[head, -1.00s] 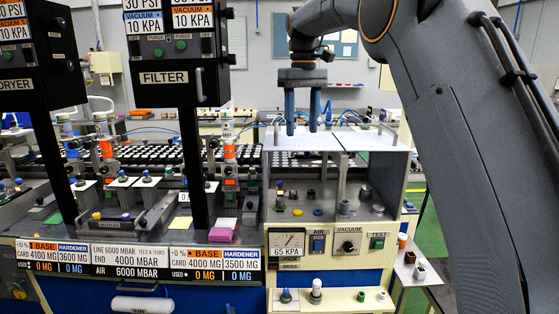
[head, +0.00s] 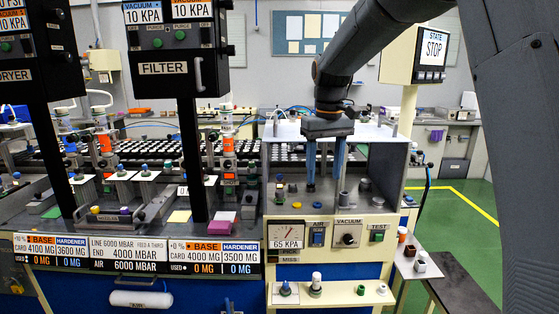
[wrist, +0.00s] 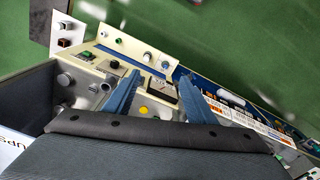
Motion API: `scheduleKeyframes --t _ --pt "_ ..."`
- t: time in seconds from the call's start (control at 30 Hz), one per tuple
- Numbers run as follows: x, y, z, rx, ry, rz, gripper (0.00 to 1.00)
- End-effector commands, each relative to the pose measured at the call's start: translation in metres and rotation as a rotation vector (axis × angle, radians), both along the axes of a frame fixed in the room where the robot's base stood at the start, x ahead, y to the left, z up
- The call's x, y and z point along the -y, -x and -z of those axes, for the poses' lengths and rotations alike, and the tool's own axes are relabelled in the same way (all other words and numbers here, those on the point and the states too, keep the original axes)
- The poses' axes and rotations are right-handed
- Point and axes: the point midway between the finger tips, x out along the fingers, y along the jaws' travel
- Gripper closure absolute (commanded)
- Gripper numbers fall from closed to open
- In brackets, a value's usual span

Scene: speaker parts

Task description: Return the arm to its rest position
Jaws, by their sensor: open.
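My gripper (head: 325,170) hangs with its two blue fingers pointing down over the right-hand station in the head view. The fingers are apart with nothing between them. In the wrist view, my gripper (wrist: 165,98) shows its two blue fingers spread, with station fittings below and beyond them. My dark grey arm reaches in from the upper right of the head view.
Below my gripper is an open-fronted station (head: 395,165) with small knobs and a yellow piece (head: 297,204). Its panel holds a gauge (head: 286,236). A ledge (head: 340,294) carries small parts.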

Motion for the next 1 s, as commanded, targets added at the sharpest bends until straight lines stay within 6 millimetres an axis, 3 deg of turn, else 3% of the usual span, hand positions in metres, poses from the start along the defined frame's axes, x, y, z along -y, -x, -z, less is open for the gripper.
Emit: scheduleKeyframes --t 0.03,0.2,0.5,0.7,1.0 --pt "0.01 0.017 0.024 0.001 -0.001 0.029 0.49" --pt "0.036 0.075 0.092 0.025 -0.008 0.121 0.49" --pt "0.069 0.197 0.194 0.063 -0.018 0.27 0.49" --pt "0.075 0.244 0.223 0.077 -0.022 0.319 0.49" --pt "0.076 0.25 0.226 0.079 -0.023 0.327 0.49"
